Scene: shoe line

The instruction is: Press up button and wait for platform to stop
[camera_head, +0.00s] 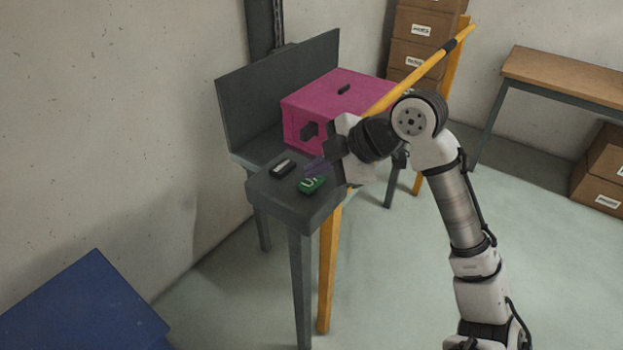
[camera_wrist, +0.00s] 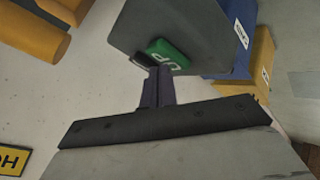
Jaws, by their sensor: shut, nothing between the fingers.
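The green up button (camera_head: 311,185) sits on top of a small dark grey stand. It also shows in the wrist view (camera_wrist: 170,52), where "UP" can be read on it. A dark button (camera_head: 284,168) lies to its left on the same stand. My gripper (camera_head: 316,168) is shut and empty, with its fingertips close to the green button. In the wrist view the fingers (camera_wrist: 158,75) point at the green button's near edge. Whether they touch it I cannot tell. The dark grey platform (camera_head: 250,158) is behind the stand and carries a pink box (camera_head: 338,95).
A dark upright rail (camera_head: 262,25) stands at the wall behind the platform. Cardboard boxes (camera_head: 421,55) are stacked beyond my arm. A wooden table (camera_head: 565,72) stands at the right, with more boxes beneath. A blue surface (camera_head: 85,312) is at the lower left. Open floor lies in front.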

